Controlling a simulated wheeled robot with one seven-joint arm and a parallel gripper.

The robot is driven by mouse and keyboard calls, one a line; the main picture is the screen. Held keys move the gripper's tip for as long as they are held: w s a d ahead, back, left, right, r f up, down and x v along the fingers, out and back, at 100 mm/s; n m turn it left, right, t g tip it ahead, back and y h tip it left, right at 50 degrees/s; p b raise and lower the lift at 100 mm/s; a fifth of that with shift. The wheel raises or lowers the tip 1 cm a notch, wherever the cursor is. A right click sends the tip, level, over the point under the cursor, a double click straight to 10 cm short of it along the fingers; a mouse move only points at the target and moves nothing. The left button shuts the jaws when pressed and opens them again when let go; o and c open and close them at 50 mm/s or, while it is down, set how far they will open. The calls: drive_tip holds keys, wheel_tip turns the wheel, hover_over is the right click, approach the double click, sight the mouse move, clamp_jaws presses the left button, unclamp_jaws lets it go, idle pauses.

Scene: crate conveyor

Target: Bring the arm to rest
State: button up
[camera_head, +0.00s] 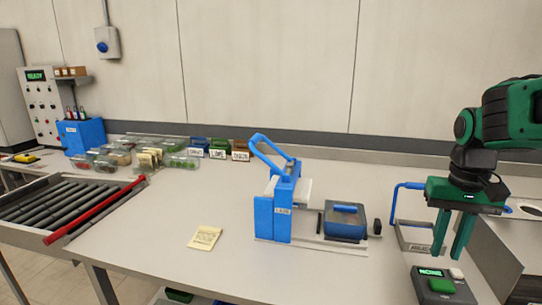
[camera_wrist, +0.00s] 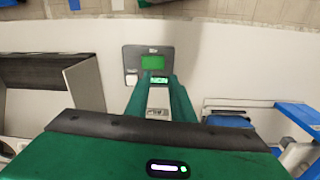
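My gripper (camera_head: 447,252) hangs from the green arm at the right of the head view, fingers pointing down. Its two green fingers stand apart with nothing between them; they also show in the wrist view (camera_wrist: 158,82). Below the fingertips is a dark box (camera_head: 455,298) with a green button (camera_head: 441,286), a pale button and a small lit display. The same box (camera_wrist: 134,55) shows just beyond the fingertips in the wrist view. The gripper appears to be above the box; I cannot tell the exact gap.
A blue press (camera_head: 283,212) with a raised handle stands mid-table, a blue-topped block (camera_head: 345,220) on its right. A blue-handled frame (camera_head: 412,232) is close left of my gripper. A yellow note (camera_head: 205,237), packed trays and a roller conveyor (camera_head: 60,203) lie left. The front table is mostly clear.

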drive_tip(key=s+d+f+m, duration=0.1)
drive_tip(key=s+f, duration=0.2)
drive_tip(key=s, duration=0.5)
drive_tip(key=s+d+f+m, duration=0.1)
drive_tip(key=s+d+f, duration=0.1)
drive_tip(key=s, duration=0.7)
drive_tip(key=shift+d+f, duration=0.25)
drive_tip(key=shift+f, duration=0.35)
drive_tip(key=shift+w+f, duration=0.25)
drive_tip(key=shift+w, duration=0.4)
